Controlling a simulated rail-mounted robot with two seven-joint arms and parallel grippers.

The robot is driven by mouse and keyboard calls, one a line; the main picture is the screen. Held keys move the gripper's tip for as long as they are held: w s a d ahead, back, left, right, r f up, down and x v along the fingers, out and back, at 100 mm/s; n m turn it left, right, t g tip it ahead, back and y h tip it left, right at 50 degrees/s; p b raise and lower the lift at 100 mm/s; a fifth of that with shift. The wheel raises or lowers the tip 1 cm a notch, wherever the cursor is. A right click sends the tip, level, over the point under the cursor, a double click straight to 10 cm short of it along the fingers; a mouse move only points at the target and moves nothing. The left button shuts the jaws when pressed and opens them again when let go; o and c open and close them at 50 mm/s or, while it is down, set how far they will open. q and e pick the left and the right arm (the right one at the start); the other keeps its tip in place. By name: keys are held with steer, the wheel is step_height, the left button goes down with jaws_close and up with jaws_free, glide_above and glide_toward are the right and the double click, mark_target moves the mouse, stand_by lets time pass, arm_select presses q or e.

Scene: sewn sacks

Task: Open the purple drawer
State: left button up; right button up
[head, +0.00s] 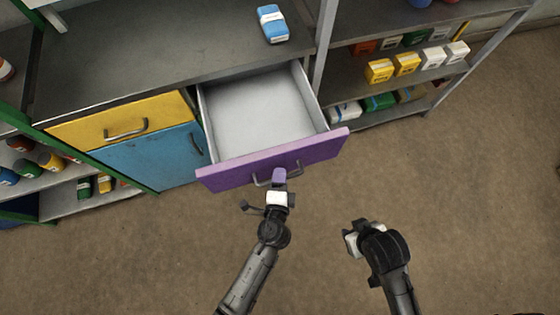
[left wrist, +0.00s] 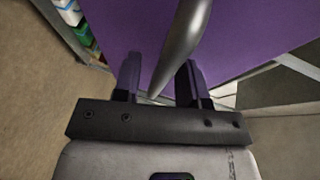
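The purple drawer (head: 270,163) is pulled well out of the cabinet, and its white, empty inside shows. Its curved grey handle (head: 264,181) is on the front panel; it also shows in the left wrist view (left wrist: 184,38). My left gripper (head: 279,176) is at the handle, in front of the panel. In the left wrist view its two fingers (left wrist: 160,80) stand apart with the handle bar between them, and a gap shows beside the bar. My right gripper (head: 351,240) hangs over the floor to the right, away from the drawer; its fingers are not clear.
A yellow drawer (head: 90,130) and a blue door (head: 150,160) are left of the purple drawer, both shut. A blue-and-white pack (head: 272,24) lies on the cabinet top. Shelves with small boxes (head: 406,64) stand at the right. The floor in front is clear.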

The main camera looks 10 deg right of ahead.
arm_select(q)
steer(key=shift+s+a, duration=0.1)
steer(key=shift+s, duration=0.2)
steer(key=v, duration=1.3)
steer(key=shift+s+r, duration=0.1)
steer(key=shift+r, duration=0.05)
